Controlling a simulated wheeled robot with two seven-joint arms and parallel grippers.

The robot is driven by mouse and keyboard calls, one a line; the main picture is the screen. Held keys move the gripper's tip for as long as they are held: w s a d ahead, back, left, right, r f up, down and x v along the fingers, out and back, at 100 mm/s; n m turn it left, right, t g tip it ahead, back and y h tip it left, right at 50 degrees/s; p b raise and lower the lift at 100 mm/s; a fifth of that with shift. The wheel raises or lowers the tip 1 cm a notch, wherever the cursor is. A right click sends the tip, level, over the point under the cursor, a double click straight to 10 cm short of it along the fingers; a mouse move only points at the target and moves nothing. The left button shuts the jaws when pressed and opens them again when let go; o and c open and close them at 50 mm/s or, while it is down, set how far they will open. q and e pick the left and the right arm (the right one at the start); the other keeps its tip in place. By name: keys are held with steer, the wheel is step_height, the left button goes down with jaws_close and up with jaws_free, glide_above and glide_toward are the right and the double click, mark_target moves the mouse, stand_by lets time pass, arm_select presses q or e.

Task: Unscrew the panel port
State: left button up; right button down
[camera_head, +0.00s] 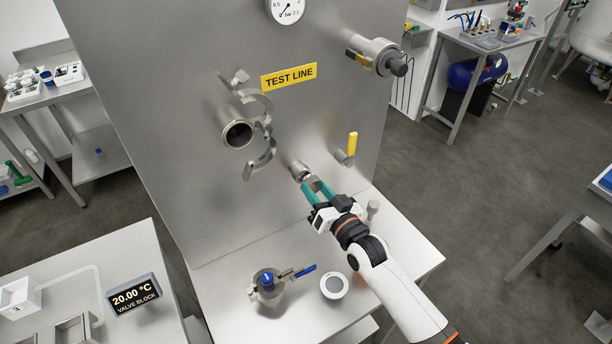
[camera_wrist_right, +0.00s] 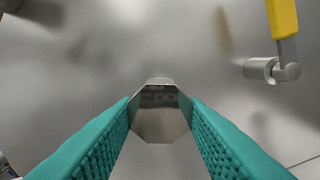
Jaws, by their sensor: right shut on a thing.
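The panel port (camera_head: 299,170) is a small metal fitting on the upright steel panel, below and right of the open clamp. My right gripper (camera_head: 315,188) reaches up to it from the lower right with its teal fingers. In the right wrist view, a shiny hexagonal metal piece (camera_wrist_right: 160,112) sits between the two teal fingertips, and the gripper is shut on it. The fingers hide its sides, and I cannot tell from these views how far it is threaded in. My left gripper does not show in either view.
A yellow-handled valve (camera_head: 352,146) sticks out right of the port. A pipe stub (camera_head: 238,133) with an open clamp (camera_head: 262,160) is at the left. A blue-handled valve (camera_head: 268,283) and a white round dish (camera_head: 334,286) stand on the bench below.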

mark_target(314, 189)
steer(key=shift+p+v, duration=1.15)
steer(key=shift+v, duration=0.8)
steer(key=shift+s+d, duration=0.3)
steer(key=shift+s, duration=0.3)
steer(key=shift+f, duration=0.1)
